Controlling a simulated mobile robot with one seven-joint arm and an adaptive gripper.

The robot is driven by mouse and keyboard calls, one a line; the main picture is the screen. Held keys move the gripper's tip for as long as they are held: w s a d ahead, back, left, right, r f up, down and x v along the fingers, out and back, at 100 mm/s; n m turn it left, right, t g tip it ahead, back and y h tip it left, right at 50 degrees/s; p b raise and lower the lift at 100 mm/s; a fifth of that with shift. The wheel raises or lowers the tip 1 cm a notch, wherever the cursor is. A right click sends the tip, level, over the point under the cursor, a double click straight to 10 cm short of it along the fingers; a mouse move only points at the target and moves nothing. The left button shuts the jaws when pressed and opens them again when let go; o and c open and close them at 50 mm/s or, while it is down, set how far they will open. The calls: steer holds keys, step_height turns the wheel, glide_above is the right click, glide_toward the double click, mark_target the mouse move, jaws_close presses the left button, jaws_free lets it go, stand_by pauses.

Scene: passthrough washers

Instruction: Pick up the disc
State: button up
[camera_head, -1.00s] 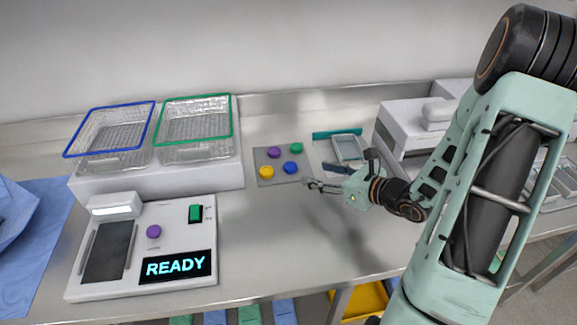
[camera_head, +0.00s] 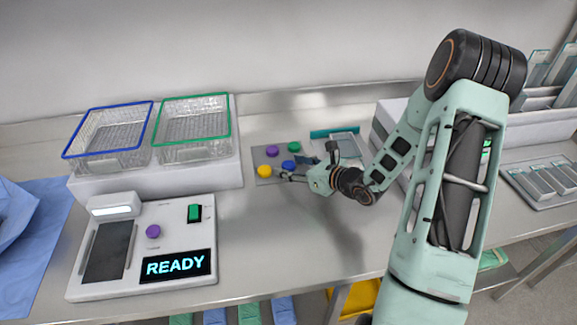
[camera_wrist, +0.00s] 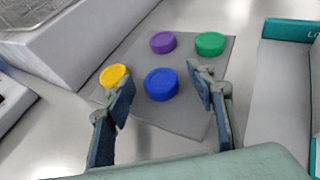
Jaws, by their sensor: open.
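Discs of several colours sit on a grey mat (camera_head: 258,181): a yellow disc (camera_head: 265,171), a purple disc (camera_head: 271,151), a green disc (camera_head: 294,147) and a blue disc (camera_head: 288,165). The task does not say which one. My gripper (camera_head: 281,175) is open and empty at the mat's front edge. In the wrist view the blue disc (camera_wrist: 161,84) lies ahead, between the open fingers (camera_wrist: 160,95). The left fingertip overlaps the edge of the yellow disc (camera_wrist: 114,75); I cannot tell whether they touch. The purple disc (camera_wrist: 163,42) and green disc (camera_wrist: 210,44) are farther back.
Two wire baskets, blue-rimmed (camera_head: 110,134) and green-rimmed (camera_head: 194,128), stand on a raised white block left of the mat. A device showing READY (camera_head: 178,266) with a purple knob (camera_head: 153,231) is at front left. A teal-edged tray (camera_head: 340,147) is right. Counter in front is clear.

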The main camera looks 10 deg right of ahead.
steer(key=c, duration=1)
steer(key=shift+r, duration=0.1)
